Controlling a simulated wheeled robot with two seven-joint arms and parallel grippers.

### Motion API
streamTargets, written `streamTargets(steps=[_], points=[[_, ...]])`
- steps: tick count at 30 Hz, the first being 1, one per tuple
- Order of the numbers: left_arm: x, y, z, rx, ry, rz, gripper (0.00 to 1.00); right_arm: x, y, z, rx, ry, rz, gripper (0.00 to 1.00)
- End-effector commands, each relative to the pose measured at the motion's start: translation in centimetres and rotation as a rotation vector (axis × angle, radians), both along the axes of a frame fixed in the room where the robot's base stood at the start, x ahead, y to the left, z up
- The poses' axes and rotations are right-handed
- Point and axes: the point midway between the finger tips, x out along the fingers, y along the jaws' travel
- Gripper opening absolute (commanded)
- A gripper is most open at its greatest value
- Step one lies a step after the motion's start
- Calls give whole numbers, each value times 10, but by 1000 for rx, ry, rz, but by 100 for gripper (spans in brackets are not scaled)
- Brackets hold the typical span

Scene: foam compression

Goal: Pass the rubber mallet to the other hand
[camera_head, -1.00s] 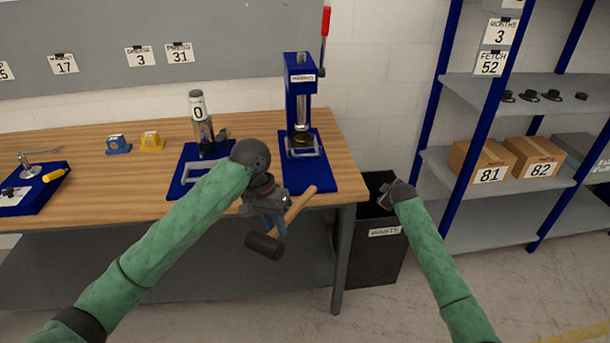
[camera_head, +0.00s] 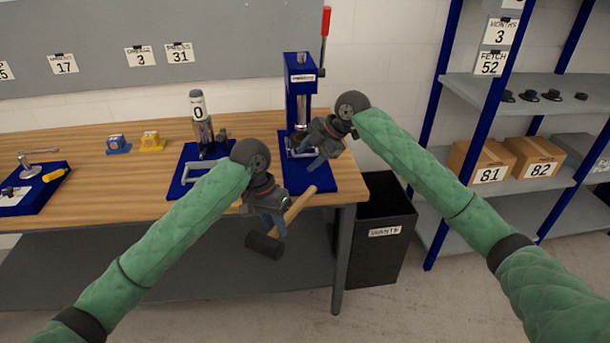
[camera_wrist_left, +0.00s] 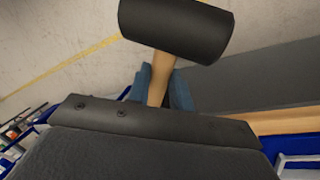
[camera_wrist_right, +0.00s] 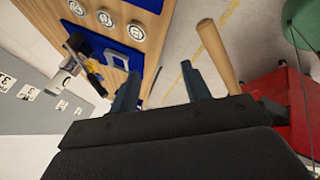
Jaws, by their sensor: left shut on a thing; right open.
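The rubber mallet has a black head (camera_head: 264,245) and a wooden handle (camera_head: 299,206). My left gripper (camera_head: 274,222) is shut on the handle near the head and holds it in front of the bench edge. In the left wrist view the mallet head (camera_wrist_left: 177,28) is beyond the fingers, with part of the handle (camera_wrist_left: 160,78) between them. My right gripper (camera_head: 316,160) is open and empty, above and right of the handle's free end. In the right wrist view the handle (camera_wrist_right: 217,55) stands just right of the open fingers (camera_wrist_right: 158,88), not between them.
A blue press (camera_head: 300,85) stands at the bench's right end, just behind my right gripper. A blue-based fixture (camera_head: 190,172) is left of it. A black waste bin (camera_head: 390,255) stands right of the bench (camera_head: 100,205). Shelves with boxes (camera_head: 482,160) are at the right.

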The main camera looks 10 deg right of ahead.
Motion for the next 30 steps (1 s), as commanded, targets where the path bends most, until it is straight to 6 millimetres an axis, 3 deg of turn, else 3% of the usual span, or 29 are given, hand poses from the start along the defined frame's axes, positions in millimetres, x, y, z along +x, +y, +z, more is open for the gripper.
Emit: streamTargets(steps=[6, 12, 20, 30], points=[[0, 0, 1, -1, -1, 0, 0, -73, 30, 18, -83, 103, 334, 47], [0, 0, 0, -1, -1, 0, 0, -110, 37, 23, -117, 164, 497, 47], [0, 0, 1, -1, -1, 0, 0, -120, 44, 10, -122, 179, 532, 47], [0, 0, 1, -1, -1, 0, 0, -127, 67, -37, -120, 178, 530, 47]])
